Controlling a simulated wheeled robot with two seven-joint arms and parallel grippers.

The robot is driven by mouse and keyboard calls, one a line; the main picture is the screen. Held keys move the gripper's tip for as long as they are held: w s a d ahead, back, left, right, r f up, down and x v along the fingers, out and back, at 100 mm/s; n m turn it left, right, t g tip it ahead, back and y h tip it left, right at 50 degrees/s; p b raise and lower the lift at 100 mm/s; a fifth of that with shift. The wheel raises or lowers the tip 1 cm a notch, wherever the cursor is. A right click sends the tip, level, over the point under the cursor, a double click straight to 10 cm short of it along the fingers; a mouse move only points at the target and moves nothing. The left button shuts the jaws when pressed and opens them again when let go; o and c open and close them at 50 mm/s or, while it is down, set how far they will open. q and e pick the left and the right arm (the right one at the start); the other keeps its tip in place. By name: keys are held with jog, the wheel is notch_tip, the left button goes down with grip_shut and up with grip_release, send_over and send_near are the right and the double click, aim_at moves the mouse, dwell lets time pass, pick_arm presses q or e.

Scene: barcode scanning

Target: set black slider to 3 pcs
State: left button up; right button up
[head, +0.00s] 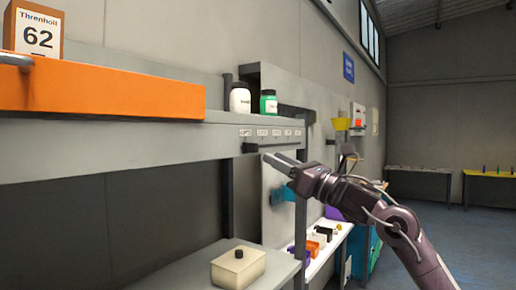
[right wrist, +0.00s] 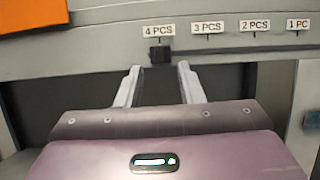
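The black slider (right wrist: 160,54) is a small dark block on a dark horizontal rail (right wrist: 235,51), directly below the "4 PCS" label (right wrist: 158,31) in the right wrist view. The "3 PCS" label (right wrist: 207,27) is to its right. My right gripper (right wrist: 159,68) is open, with one finger on each side of the slider's position and the tips just below it in the picture. I cannot tell whether they touch it. In the head view, my right gripper (head: 277,163) is at the shelf's front edge, just below the rail. My left gripper is not in view.
Above the rail, a white bottle (head: 240,99) and a green jar (head: 268,103) stand on the shelf. An orange panel (head: 110,86) and a "62" sign (head: 38,34) are at left. A cream box (head: 238,267) sits on the lower shelf. "2 PCS" (right wrist: 254,26) and "1 PC" (right wrist: 298,24) labels continue rightward.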

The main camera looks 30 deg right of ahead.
aim_at(257, 149)
jog(key=p+x, duration=0.1)
jog(key=x, duration=0.1)
jog(key=p+x, duration=0.2)
jog(key=shift+a+r, duration=0.15)
jog(key=shift+r, duration=0.2)
jog(key=shift+w+r+p, duration=0.1)
jog(key=shift+w+p, duration=0.45)
jog(key=shift+w, duration=0.15)
jog(key=shift+w+a, duration=0.25)
jog(key=shift+w, duration=0.05)
